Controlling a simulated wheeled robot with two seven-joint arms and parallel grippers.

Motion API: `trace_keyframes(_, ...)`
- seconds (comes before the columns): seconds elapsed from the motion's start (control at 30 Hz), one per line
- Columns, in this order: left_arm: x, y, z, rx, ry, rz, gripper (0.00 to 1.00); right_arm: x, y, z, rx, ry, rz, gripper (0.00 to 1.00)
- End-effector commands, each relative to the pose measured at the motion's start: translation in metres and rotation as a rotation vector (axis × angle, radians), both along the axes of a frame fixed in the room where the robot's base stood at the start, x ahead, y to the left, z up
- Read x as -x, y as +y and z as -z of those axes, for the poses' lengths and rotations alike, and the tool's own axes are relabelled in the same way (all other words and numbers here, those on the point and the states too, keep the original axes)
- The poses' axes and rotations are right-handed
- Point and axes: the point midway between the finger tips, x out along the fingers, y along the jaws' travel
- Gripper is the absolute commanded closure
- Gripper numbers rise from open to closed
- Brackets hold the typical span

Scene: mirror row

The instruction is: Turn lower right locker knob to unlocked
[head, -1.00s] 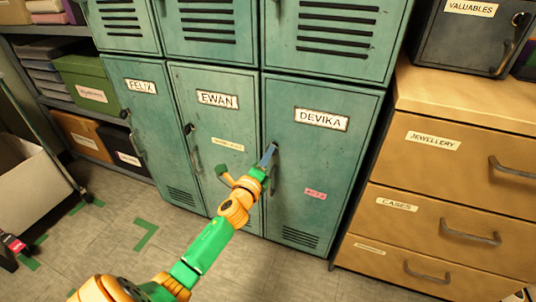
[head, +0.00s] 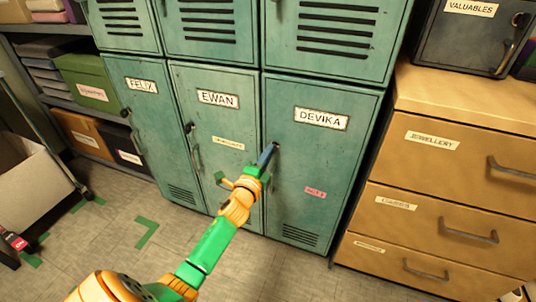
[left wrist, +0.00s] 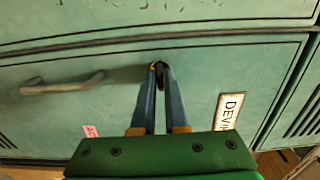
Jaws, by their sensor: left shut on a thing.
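The lower right locker is the green door (head: 335,190) labelled DEVIKA. Its small dark knob (left wrist: 158,65) is near the door's left edge, level with the name label, and is mostly covered by my fingertips. My left gripper (head: 272,151) reaches up to the door from below. In the left wrist view its two blue fingers (left wrist: 158,72) come together on the knob from both sides. The knob's pointer direction cannot be made out. The door is closed. My right gripper is not in view.
The door's curved handle (left wrist: 62,84) lies close below the knob. The EWAN locker (head: 215,150) adjoins on the left and the FELIX locker (head: 150,130) beyond it. A tan drawer unit (head: 440,185) stands close on the right. The floor in front is open.

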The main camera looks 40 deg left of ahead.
Motion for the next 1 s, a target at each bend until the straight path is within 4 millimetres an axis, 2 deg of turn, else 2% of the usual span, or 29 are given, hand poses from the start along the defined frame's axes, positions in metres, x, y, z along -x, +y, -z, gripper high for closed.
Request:
trace_keyframes(0.27,0.000,0.000,0.000,0.003,-0.001,0.000,1.00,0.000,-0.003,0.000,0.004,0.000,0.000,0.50)
trace_keyframes(0.3,0.000,0.000,0.000,0.002,0.000,0.000,0.81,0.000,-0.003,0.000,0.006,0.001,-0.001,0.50)
trace_keyframes(0.4,0.000,0.000,0.000,0.002,0.000,0.000,0.59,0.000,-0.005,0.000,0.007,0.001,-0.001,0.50)
trace_keyframes(0.7,0.003,-0.001,0.000,0.001,0.000,0.001,0.59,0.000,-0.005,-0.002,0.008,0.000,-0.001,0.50)
trace_keyframes(0.77,0.011,-0.004,-0.001,0.001,0.002,0.001,0.59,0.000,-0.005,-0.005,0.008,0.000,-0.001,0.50)
trace_keyframes(1.0,0.059,-0.014,0.000,0.002,0.001,0.000,0.59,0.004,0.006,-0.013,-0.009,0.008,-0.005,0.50)
